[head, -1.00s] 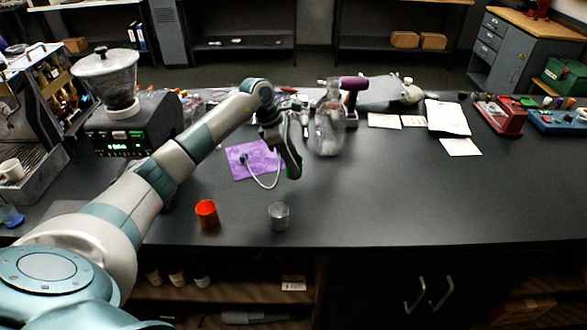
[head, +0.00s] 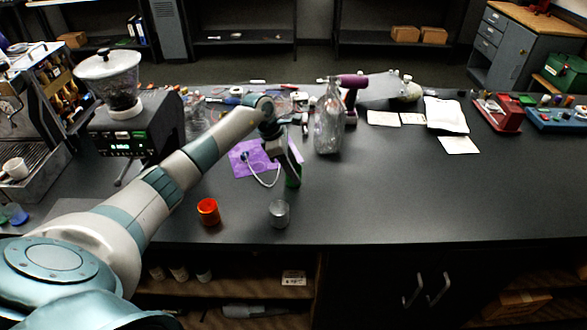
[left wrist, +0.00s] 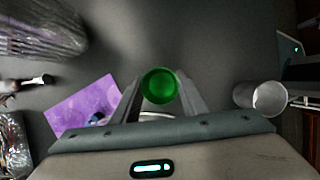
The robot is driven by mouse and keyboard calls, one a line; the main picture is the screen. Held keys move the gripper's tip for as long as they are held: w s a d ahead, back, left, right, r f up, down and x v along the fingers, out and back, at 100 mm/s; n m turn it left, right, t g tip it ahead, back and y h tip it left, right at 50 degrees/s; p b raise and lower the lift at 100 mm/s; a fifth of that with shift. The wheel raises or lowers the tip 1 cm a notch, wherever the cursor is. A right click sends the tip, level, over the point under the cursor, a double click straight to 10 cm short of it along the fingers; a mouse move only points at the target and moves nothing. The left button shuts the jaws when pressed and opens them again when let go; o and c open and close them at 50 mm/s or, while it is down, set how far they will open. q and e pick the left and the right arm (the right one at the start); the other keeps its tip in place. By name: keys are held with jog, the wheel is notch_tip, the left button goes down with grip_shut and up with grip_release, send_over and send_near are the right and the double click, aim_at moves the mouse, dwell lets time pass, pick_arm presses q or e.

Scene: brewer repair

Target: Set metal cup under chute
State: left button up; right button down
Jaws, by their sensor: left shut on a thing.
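The metal cup (head: 279,214) stands upright on the dark counter near its front edge. It also shows at the right of the left wrist view (left wrist: 270,98). My left gripper (head: 291,174) is behind the metal cup and apart from it, shut on a green cup (left wrist: 160,85). Only part of the green cup (head: 293,179) shows below the fingers in the head view; I cannot tell if it touches the counter. The grinder (head: 128,128) with a clear hopper stands at the left, and a metal piece juts out below its front, perhaps its chute. My right gripper is out of view.
An orange cup (head: 208,211) stands left of the metal cup. An espresso machine (head: 30,120) is far left. The counter's right middle is clear.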

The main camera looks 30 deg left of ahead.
pick_arm(q)
jog(key=o, duration=1)
jog(key=shift+o, duration=0.2)
jog(key=shift+r+p, duration=0.25)
jog(key=shift+p, duration=0.05)
jog(key=shift+a+r+b, duration=0.15)
jog(key=shift+r+b, duration=0.05)
jog(key=shift+b, duration=0.15)
jog(key=b+v, duration=0.4)
jog(key=v, duration=0.7)
jog(key=shift+r, duration=0.2)
jog(key=shift+o, duration=0.5)
jog(key=shift+s, duration=0.1)
